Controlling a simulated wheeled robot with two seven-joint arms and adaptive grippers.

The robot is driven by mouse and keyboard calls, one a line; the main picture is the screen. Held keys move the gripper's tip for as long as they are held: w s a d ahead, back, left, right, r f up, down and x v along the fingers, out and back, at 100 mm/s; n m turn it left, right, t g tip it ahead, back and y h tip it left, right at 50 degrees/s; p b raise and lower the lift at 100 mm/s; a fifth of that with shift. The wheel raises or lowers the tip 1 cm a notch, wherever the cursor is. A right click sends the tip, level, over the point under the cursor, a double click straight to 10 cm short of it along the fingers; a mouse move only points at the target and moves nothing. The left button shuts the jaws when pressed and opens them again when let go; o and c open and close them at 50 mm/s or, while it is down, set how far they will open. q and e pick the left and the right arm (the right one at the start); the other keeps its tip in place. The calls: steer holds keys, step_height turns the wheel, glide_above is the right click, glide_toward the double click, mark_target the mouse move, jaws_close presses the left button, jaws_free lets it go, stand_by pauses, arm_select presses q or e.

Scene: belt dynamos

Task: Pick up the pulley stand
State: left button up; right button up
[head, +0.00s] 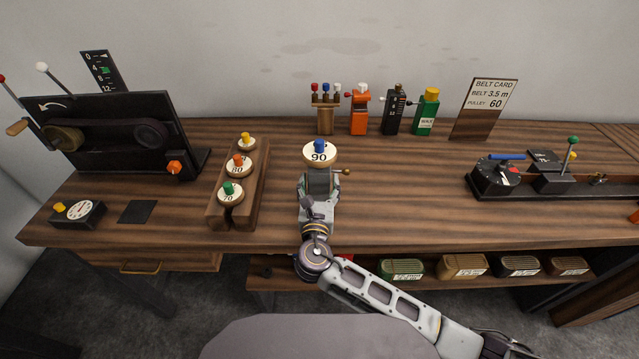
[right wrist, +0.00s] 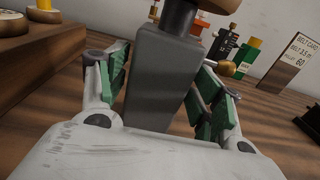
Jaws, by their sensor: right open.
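The pulley stand (head: 320,178) is a grey block standing upright on the wooden bench. A cream pulley marked 90 (head: 319,153) with a blue knob sits on top, and a small brass knob (head: 346,171) sticks out at its right. My right gripper (head: 319,190) is at the stand from the front. In the right wrist view, the grey body of the stand (right wrist: 158,75) is between its green-padded fingers, which are open with a finger on each side. Its lower part is hidden behind the gripper's palm. My left gripper is out of view.
A wooden rack (head: 218,213) with several numbered pulleys stands close on the left. A black belt machine (head: 110,112) is farther left. Small coloured devices and a belt card (head: 486,108) line the back. A black device (head: 490,186) is right; bench between is clear.

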steer(key=w, duration=0.2)
steer(key=shift+w, duration=0.5)
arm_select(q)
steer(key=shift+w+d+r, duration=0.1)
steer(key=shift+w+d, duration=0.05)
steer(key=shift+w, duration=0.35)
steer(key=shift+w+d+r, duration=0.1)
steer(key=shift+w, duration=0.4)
arm_select(e)
steer(key=c, duration=0.8)
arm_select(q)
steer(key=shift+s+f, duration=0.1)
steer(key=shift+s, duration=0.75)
arm_select(e)
steer(key=c, duration=0.5)
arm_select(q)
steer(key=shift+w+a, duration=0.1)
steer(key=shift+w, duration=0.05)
arm_select(e)
steer(key=shift+o, duration=0.2)
steer(key=shift+r, duration=0.15)
